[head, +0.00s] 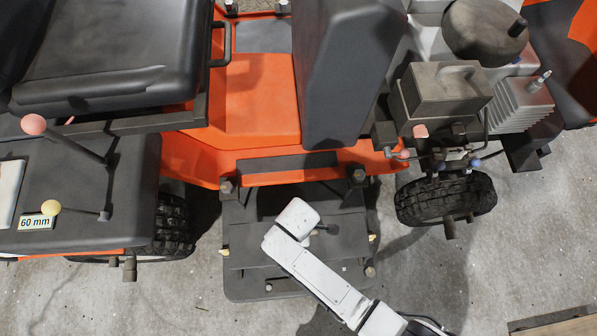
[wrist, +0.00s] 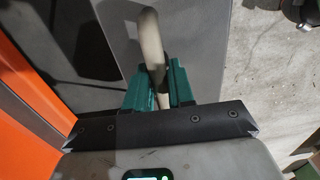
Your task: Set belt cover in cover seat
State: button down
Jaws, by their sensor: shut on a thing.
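In the wrist view my gripper (wrist: 158,76) has its green fingers shut on a pale, rod-like handle (wrist: 151,38). A flat grey panel (wrist: 200,45) lies behind the handle; it looks like the belt cover, but I cannot tell its full outline. In the head view my white arm end hangs over the dark deck (head: 245,285) at the front of the orange machine, and hides the gripper and handle. A dark plate (head: 246,258) shows beside the arm on this deck. The cover seat is not clearly told apart, and whether the cover touches it is hidden.
Posts with bolts (head: 357,180) stand at the deck's back edge. Yellow tabs (head: 224,252) sit at its sides. A front wheel (head: 446,198) and engine (head: 445,95) are at right, a tall grey block (head: 345,75) behind. A 60 mm label (head: 36,223) is at left. Concrete floor is open in front.

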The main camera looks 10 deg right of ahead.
jog(key=shift+f+b, duration=1.55)
jog(key=shift+f, duration=0.85)
jog(key=shift+p, duration=0.4)
jog(key=shift+f, duration=0.25)
jog(key=shift+f+b, duration=0.35)
jog(key=shift+b, duration=0.2)
notch_tip(320, 180, down, 7)
jog(key=b, duration=0.6)
jog(key=shift+f, duration=0.15)
dwell(1.0)
jog(key=c, duration=0.9)
grip_release()
